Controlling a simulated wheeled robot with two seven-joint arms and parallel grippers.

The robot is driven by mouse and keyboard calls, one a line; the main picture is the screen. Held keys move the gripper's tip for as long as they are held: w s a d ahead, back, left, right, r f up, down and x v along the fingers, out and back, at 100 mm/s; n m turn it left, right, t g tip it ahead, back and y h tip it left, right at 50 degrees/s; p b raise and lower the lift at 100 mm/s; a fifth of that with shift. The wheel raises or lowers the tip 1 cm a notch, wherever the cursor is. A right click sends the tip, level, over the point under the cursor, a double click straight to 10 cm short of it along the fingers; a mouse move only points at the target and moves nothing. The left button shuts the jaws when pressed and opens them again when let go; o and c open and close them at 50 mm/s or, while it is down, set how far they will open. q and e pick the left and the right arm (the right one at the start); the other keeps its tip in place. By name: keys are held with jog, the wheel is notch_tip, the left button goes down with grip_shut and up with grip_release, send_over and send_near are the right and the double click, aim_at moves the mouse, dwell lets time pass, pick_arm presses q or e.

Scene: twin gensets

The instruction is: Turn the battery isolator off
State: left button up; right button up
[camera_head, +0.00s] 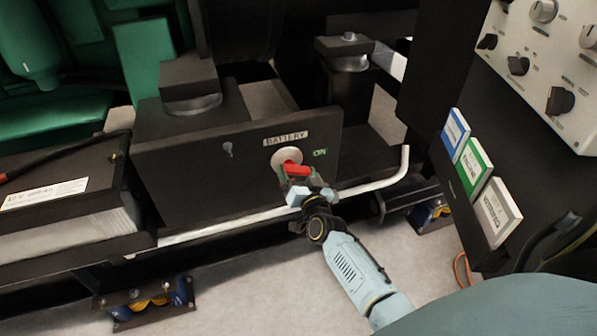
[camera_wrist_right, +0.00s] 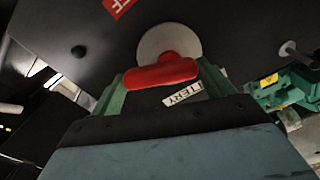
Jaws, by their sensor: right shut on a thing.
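The battery isolator has a red handle (camera_head: 297,170) on a pale round plate (camera_head: 286,156), set in a dark panel (camera_head: 200,160) under a "BATTERY" label (camera_head: 286,139). A green "ON" mark (camera_head: 320,153) is right of it. My right gripper (camera_head: 300,178) is at the handle. In the right wrist view the red handle (camera_wrist_right: 161,72) lies between the two green fingers (camera_wrist_right: 160,88), which are shut on it. A red label (camera_wrist_right: 118,6), partly cut off, shows on the panel there. My left gripper is not in view.
A pale rail (camera_head: 240,221) runs below the panel. A battery (camera_head: 70,205) stands at the left. A control panel (camera_head: 545,65) with knobs and three coloured cards (camera_head: 473,168) is at the right. Open floor (camera_head: 250,290) lies in front.

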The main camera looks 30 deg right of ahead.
jog(key=shift+f+m, duration=0.2)
jog(key=shift+m, duration=0.7)
jog(key=m, duration=0.3)
jog(key=shift+a+f+m, duration=0.15)
jog(key=shift+f+m, duration=0.05)
jog(key=shift+m, duration=0.2)
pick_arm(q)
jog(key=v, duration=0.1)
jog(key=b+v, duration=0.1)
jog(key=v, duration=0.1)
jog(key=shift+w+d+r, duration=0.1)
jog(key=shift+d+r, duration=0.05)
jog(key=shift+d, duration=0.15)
pick_arm(e)
jog(key=m, duration=0.5)
jog(key=a+m, duration=0.1)
jog(key=m, duration=0.1)
jog(key=shift+w+f, duration=0.15)
jog(key=shift+f, duration=0.05)
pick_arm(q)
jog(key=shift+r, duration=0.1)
pick_arm(e)
jog(key=shift+m, duration=0.5)
jog(key=o, duration=0.9)
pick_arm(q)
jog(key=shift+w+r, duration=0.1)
pick_arm(e)
jog(key=shift+o, duration=0.2)
